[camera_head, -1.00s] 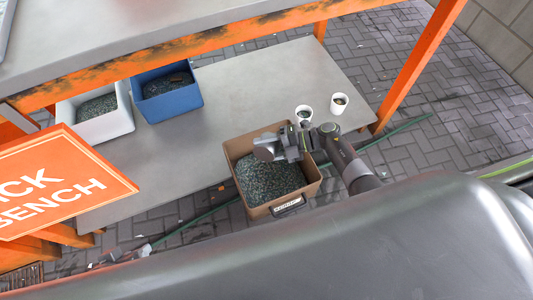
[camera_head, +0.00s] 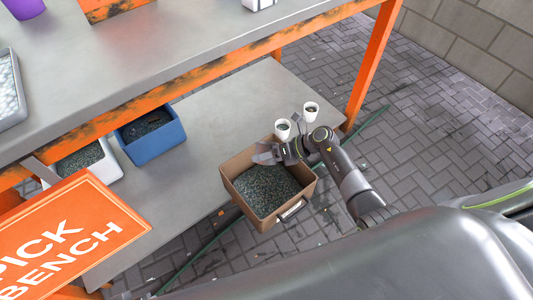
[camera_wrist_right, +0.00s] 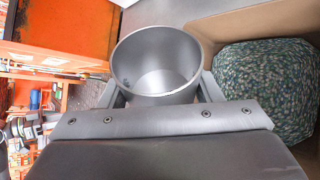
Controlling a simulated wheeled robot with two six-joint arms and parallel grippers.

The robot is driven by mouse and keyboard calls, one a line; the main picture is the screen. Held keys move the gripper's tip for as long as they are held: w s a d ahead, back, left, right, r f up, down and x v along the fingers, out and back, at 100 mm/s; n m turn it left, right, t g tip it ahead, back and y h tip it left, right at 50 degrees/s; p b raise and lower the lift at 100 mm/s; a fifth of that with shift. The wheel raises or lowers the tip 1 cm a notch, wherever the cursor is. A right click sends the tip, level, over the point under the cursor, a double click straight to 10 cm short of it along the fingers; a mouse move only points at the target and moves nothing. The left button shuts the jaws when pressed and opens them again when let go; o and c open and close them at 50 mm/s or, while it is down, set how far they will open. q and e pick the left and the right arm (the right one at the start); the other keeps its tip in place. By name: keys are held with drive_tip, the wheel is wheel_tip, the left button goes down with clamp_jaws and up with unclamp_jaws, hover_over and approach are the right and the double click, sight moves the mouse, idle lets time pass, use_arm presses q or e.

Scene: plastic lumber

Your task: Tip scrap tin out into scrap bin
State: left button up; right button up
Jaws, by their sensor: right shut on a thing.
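My right gripper (camera_head: 272,153) is shut on the scrap tin (camera_head: 262,157), a plain grey metal cup, above the back edge of the scrap bin. In the right wrist view the tin (camera_wrist_right: 157,62) shows its open mouth and a nearly bare inside, with a few dark green specks. The scrap bin (camera_head: 240,206) is a brown open box with a label on its front, holding a heap of green speckled granules. The heap also shows in the right wrist view (camera_wrist_right: 262,90), beside the tin. The tin's exact tilt is hard to tell. My left gripper is not in view.
Two white cups (camera_head: 283,130) (camera_head: 311,109) stand just behind the bin on the grey lower shelf (camera_head: 215,120). A blue bin (camera_head: 160,146) and a white bin (camera_head: 107,168) stand to the left. An orange post (camera_head: 373,62) rises behind right. An orange sign (camera_head: 65,240) hangs front left.

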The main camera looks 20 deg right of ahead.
drive_tip(key=shift+s+a+r+n+t, duration=0.15)
drive_tip(key=shift+s+r+n+t, duration=0.1)
drive_tip(key=shift+r+n+t, duration=0.35)
drive_tip(key=shift+s+n+t+h+b, duration=0.1)
drive_tip(key=shift+n+t+h+b, duration=0.3)
drive_tip(key=shift+n+t+b, duration=0.1)
drive_tip(key=shift+s+a+r+n+t+b, duration=0.1)
drive_tip(key=shift+s+r+n+t+b, duration=0.1)
drive_tip(key=shift+r+n+t+b, duration=0.35)
drive_tip(key=shift+s+a+r+n+t+h+b, duration=0.1)
drive_tip(key=shift+n+t+h+b, duration=0.05)
drive_tip(key=shift+n+t+b, duration=0.25)
drive_tip(key=shift+s+r+n+t+h+b, duration=0.1)
drive_tip(key=shift+n+t+h+b, duration=0.05)
drive_tip(key=shift+n+t+b, duration=0.15)
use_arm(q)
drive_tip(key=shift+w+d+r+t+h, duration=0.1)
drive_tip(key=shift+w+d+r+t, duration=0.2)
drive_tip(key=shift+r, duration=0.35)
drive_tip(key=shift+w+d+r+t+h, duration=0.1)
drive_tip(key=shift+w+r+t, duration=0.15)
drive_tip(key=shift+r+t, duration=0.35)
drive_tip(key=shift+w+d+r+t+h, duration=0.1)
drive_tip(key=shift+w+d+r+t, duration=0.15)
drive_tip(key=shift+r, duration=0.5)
use_arm(e)
drive_tip(key=shift+r+n+t, duration=0.25)
drive_tip(key=shift+r+t, duration=0.05)
drive_tip(key=shift+t, duration=0.05)
